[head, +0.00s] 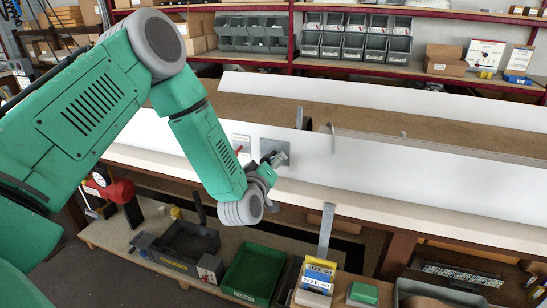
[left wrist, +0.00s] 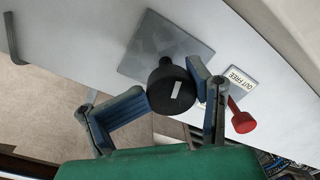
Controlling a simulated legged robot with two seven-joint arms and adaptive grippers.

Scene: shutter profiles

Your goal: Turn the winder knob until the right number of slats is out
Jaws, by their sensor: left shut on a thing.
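The winder knob (left wrist: 172,88) is a black round knob with a white mark, in front of a grey square plate (left wrist: 160,45) on a white panel. My left gripper (left wrist: 168,84) has its two blue-grey fingers on either side of the knob and is shut on it. In the head view my left gripper (head: 268,168) is at the grey plate (head: 278,149) and hides most of the knob. A red-tipped lever (left wrist: 242,121) sits beside it, under a label reading "OUT FREE" (left wrist: 238,82). I cannot make out separate slats. My right gripper is not in view.
The long white panel (head: 430,138) runs along the bench, with a brown board (head: 250,110) behind it. A metal strip (head: 326,230) hangs at the bench front. Below are a green tray (head: 254,270) and yellow-blue boxes (head: 317,276). Shelves with grey bins (head: 355,40) stand behind.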

